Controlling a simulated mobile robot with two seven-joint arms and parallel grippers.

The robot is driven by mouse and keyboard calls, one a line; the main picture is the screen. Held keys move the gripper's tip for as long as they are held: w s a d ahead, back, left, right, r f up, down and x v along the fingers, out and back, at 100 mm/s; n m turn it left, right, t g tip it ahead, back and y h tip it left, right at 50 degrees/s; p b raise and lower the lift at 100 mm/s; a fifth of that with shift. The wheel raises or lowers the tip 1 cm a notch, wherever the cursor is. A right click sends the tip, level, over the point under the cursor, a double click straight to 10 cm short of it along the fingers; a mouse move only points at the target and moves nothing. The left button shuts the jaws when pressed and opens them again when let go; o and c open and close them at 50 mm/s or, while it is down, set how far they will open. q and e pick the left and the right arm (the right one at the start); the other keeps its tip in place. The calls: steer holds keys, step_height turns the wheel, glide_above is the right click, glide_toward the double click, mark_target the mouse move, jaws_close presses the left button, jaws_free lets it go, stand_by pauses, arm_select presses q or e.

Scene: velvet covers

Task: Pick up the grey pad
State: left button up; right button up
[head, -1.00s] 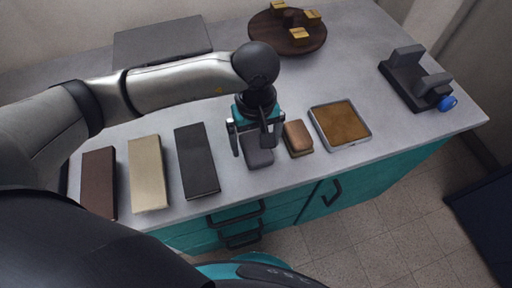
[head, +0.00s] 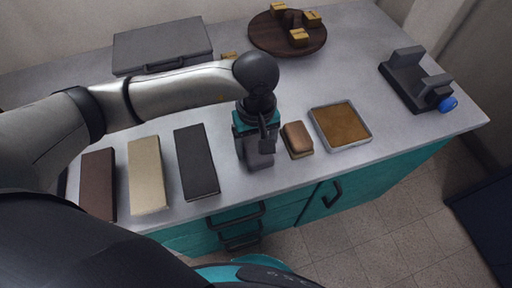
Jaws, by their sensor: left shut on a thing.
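The grey pad (head: 260,161) is a small dark grey block near the front edge of the counter, between the black box and the brown brush-like block. My left gripper (head: 257,152) points down over it and is shut on it. The gripper hides the pad's upper part. I cannot tell whether the pad still touches the counter. My right gripper is not in view.
A brown block (head: 297,138) stands close right of the gripper, then a tray with a brown inside (head: 367,138). Left are black (head: 196,162), cream (head: 147,174) and dark brown (head: 98,183) boxes. A grey case (head: 163,44), round wooden board (head: 262,34) and dark stand (head: 405,78) lie farther out.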

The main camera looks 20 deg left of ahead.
mark_target(256, 146)
arm_select(q)
steer(key=shift+c, duration=0.4)
steer(key=shift+r, duration=0.1)
steer(key=shift+r, duration=0.2)
step_height(256, 146, up, 20)
steer(key=p, duration=0.3)
steer(key=shift+f, duration=0.25)
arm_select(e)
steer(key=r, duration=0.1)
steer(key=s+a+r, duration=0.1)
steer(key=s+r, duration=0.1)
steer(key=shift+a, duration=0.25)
